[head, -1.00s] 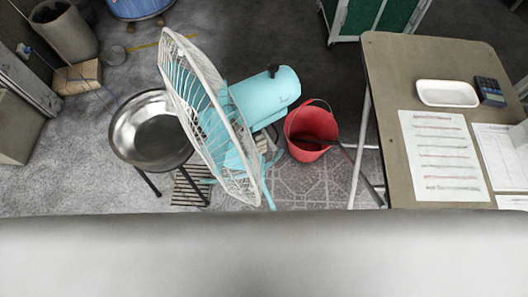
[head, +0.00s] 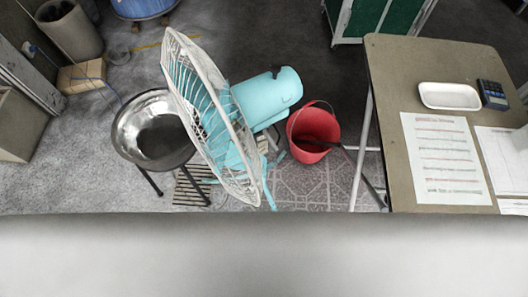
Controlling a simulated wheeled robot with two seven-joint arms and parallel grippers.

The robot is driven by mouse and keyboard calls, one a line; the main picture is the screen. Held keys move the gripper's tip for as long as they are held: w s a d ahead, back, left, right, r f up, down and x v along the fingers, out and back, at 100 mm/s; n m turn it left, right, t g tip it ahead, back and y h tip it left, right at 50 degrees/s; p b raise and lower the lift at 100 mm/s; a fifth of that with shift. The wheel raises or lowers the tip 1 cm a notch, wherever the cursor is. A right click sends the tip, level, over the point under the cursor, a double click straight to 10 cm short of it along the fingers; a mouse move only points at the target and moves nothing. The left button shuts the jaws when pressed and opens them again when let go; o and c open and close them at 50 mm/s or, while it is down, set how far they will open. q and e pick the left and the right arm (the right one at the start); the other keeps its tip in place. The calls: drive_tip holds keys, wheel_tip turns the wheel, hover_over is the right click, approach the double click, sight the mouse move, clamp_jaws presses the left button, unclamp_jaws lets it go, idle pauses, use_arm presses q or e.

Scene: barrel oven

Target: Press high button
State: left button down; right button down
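A turquoise fan (head: 266,97) with a white wire cage (head: 215,112) stands in the middle of the head view, its cage tilted and facing left. A small dark spot or notch (head: 279,73) shows at the top edge of its motor housing. No button marked high can be made out. The fan's lower part is partly hidden behind the cage and the wide pale band along the bottom of the view. Neither of my grippers is in view.
A steel basin (head: 152,132) on dark legs stands left of the fan, and a red bucket (head: 312,130) stands to its right. A table (head: 392,75) with a white tray (head: 449,96), papers and a calculator (head: 492,93) fills the right side.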

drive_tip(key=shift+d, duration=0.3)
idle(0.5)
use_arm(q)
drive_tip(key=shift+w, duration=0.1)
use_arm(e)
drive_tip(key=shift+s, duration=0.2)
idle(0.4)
